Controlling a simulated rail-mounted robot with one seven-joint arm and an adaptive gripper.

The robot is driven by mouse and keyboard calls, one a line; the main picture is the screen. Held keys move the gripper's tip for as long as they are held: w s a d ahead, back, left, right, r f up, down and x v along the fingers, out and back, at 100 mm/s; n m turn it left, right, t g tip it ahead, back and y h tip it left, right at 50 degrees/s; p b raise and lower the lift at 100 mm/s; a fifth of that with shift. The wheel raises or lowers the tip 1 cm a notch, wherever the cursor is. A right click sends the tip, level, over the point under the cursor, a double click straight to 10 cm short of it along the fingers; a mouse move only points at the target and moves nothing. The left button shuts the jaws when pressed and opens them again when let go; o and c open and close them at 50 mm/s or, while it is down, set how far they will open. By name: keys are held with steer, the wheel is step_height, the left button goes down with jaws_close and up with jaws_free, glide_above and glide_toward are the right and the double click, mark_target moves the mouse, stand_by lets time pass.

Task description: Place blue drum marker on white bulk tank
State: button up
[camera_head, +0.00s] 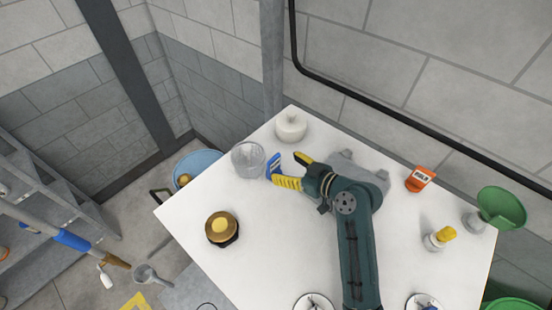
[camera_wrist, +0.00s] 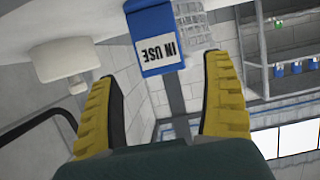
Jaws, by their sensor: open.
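The blue drum marker (camera_head: 273,165), a small folded tag, is just off the fingertips of my gripper (camera_head: 287,167) at the table's far side. In the wrist view the marker (camera_wrist: 152,40) has a white "IN USE" label, seen upside down, and lies beyond the gap between my spread yellow fingers (camera_wrist: 164,68). The fingers are open, with visible space on both sides of the marker. I cannot tell what supports its lower edge. The white bulk tank (camera_head: 291,127), round with a small top knob, stands at the far corner; it also shows in the wrist view (camera_wrist: 62,60).
A clear beaker (camera_head: 248,159) stands left of the marker. A brass-topped item (camera_head: 222,227) is at the table's left. An orange tag (camera_head: 420,179), a yellow-capped item (camera_head: 440,238) and a green funnel (camera_head: 502,208) are at the right. The white table (camera_head: 275,260) is bare at front centre-left.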

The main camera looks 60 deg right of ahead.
steer(key=p+v, duration=0.1)
steer(key=v, duration=0.5)
steer(key=shift+s+r, duration=0.15)
steer(key=shift+s, duration=0.2)
steer(key=shift+w+a, duration=0.1)
steer(key=shift+a, duration=0.1)
steer(key=w+a+r+n+t+y, duration=0.1)
steer(key=w+a+r+n+t, duration=0.1)
steer(key=w+a+r, duration=0.7)
steer(key=w+a+r+n+t, duration=0.1)
steer(key=w+a+r+t, duration=0.1)
steer(key=w+a+r, duration=0.8)
steer(key=s+a+r+t+y, duration=0.1)
steer(key=s+a+r+t, duration=0.1)
steer(key=a+r, duration=0.5)
steer(key=s+a+r+t+y, duration=0.1)
steer(key=s+a+r+t, duration=0.1)
steer(key=a+r, duration=0.5)
step_height(320, 180, up, 3)
steer(key=shift+s+r+t, duration=0.2)
steer(key=shift+s+t, duration=0.2)
steer(key=shift+s, duration=0.3)
